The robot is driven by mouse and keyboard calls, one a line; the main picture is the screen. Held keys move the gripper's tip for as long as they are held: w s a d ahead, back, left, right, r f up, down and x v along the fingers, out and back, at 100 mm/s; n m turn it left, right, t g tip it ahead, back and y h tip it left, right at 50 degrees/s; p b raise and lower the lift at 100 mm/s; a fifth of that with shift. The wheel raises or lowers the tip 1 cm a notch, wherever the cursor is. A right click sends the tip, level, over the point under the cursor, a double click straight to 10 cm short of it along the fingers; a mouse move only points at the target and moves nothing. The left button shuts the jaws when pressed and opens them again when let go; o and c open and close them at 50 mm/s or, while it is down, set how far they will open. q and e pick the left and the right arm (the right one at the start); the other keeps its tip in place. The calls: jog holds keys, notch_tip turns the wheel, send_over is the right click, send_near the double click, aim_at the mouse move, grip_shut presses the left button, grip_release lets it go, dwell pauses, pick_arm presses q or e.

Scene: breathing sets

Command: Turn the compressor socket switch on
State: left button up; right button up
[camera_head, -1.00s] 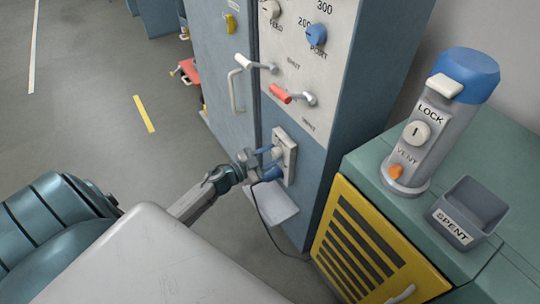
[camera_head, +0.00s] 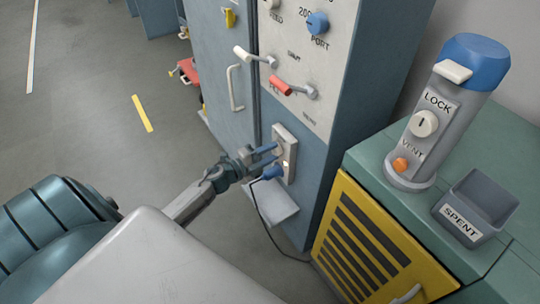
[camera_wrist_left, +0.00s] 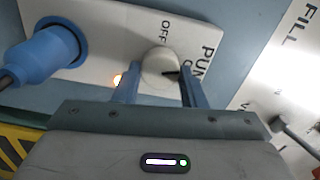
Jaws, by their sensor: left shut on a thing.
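The compressor socket (camera_head: 290,143) is a pale plate on the side of the blue-grey cabinet, and it also shows in the left wrist view (camera_wrist_left: 105,45). Its round white switch knob (camera_wrist_left: 160,67) sits between the blue fingers of my left gripper (camera_wrist_left: 160,85), which is shut on it. "OFF" is printed beside the knob; other lettering is partly hidden. A small lamp (camera_wrist_left: 117,80) beside the knob glows orange-white. A blue plug (camera_wrist_left: 45,55) is in the socket. In the head view my left gripper (camera_head: 275,152) covers part of the plate. My right gripper is not in view.
A cable hangs from the plug past a pale shelf (camera_head: 275,205). Above are red (camera_head: 282,86) and white (camera_head: 243,53) levers and a blue port knob (camera_head: 317,23). A yellow louvred unit (camera_head: 340,200) stands to the right, with a grey cylinder (camera_head: 425,130) and SPENT bin (camera_head: 472,208) on the bench.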

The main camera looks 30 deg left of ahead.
pick_arm(q)
jog(key=shift+f+m+b, duration=0.2)
jog(key=shift+m+b, duration=0.15)
jog(key=shift+m, duration=0.45)
jog(key=shift+r+m+b, duration=0.1)
jog(key=shift+m+b, duration=0.4)
jog(key=shift+m, duration=0.6)
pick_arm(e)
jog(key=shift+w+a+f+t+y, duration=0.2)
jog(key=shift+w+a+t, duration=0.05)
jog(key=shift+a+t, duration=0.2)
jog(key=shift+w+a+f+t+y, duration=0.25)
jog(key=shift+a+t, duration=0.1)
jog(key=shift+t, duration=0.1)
pick_arm(q)
jog(key=o, duration=1)
jog(key=shift+s, duration=0.15)
jog(key=shift+s+a, duration=0.15)
jog(key=shift+s, duration=0.1)
jog(key=shift+b+v, duration=0.55)
jog(key=shift+v, duration=4.45)
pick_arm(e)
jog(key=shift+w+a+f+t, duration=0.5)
